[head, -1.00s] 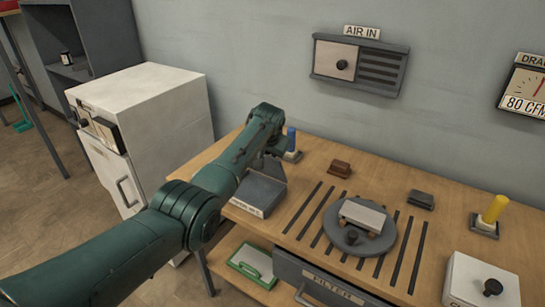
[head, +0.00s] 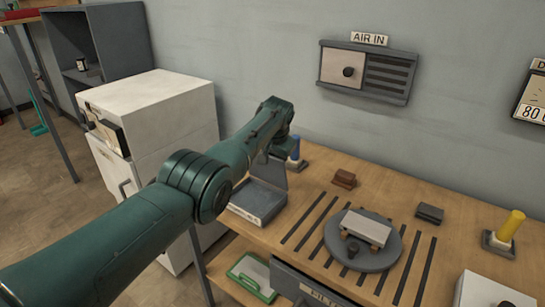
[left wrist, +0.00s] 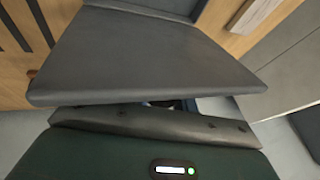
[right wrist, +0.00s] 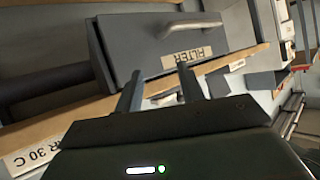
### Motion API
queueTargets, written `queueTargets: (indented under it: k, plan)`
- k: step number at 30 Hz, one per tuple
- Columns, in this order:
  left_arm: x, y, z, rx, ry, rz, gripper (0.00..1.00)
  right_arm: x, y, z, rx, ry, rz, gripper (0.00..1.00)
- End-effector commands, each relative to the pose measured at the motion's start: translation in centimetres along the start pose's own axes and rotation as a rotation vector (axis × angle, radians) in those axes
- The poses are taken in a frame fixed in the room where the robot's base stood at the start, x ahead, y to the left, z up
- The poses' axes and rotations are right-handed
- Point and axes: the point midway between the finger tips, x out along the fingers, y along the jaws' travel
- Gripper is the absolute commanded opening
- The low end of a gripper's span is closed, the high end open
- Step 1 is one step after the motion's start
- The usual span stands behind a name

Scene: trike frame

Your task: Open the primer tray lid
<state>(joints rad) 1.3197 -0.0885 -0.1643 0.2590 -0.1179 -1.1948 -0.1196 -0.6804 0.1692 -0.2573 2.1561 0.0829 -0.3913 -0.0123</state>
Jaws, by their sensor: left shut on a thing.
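The primer tray (head: 262,217) is a low grey box at the left end of the wooden bench. Its grey lid (head: 270,172) stands raised at the back, partly hidden by my left arm. In the left wrist view the lid (left wrist: 145,50) is a broad dark panel filling the space before the gripper. My left gripper (left wrist: 165,104) is shut on the lid; its fingertips are mostly hidden. My right gripper (right wrist: 158,88) is open and empty, below the bench top, facing the filter drawer (right wrist: 165,45).
A blue peg (head: 295,150) stands behind the tray. A round grey turntable (head: 350,255) with a pale block is to the right, among dark slots. A white cabinet (head: 165,95) stands left of the bench. A green-edged tray (head: 252,278) lies on the lower shelf.

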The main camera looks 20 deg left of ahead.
Motion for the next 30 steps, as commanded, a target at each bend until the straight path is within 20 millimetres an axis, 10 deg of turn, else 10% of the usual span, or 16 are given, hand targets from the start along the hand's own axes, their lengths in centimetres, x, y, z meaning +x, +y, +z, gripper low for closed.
queueTargets:
  k: [4,5,12,30]
  plan:
    - [0.3,0.3,0.2,-0.001,-0.005,0.007,0.00,0.1,0.0,0.0,-0.001,0.000,0.000,0.39]
    - [0.3,0.3,0.2,-0.001,-0.005,0.007,0.29,0.1,0.0,0.0,-0.001,0.000,-0.001,0.39]
    - [0.2,0.2,0.2,-0.001,-0.004,0.004,0.49,0.1,0.0,0.3,-0.006,-0.007,-0.003,0.39]
    - [-2.7,-0.1,-0.2,0.001,-0.001,0.002,0.49,-1.4,-0.1,-2.0,-0.051,-0.026,0.010,0.39]
